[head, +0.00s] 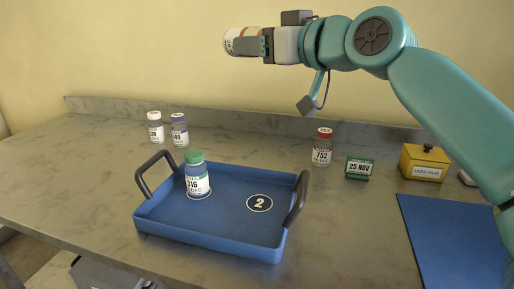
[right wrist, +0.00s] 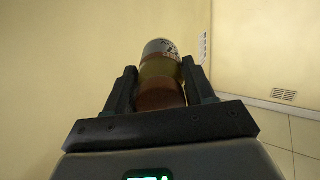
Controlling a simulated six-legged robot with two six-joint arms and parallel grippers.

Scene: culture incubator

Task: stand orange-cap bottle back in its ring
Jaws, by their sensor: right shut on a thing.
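My right gripper (head: 252,45) is raised high above the bench and points left. It is shut on a bottle (head: 233,40) with a white label and an orange part; the fingers partly hide it. In the right wrist view the bottle (right wrist: 160,72) sits between the two fingers (right wrist: 158,92), with an orange-brown part nearest the palm and a white printed label beyond. The blue tray (head: 190,232) stands below on the bench. Its ring marked 2 (head: 260,203) is empty. A green-cap bottle (head: 197,178) stands upright on the tray's other ring. My left gripper is out of view.
A white-cap bottle (head: 155,129) and a purple-cap bottle (head: 179,130) stand behind the tray. A red-cap bottle (head: 322,147), a green date block (head: 359,168) and a yellow box (head: 424,163) stand to the right. The tray's dark handles (head: 296,200) rise at its ends. A blue mat (head: 450,240) lies front right.

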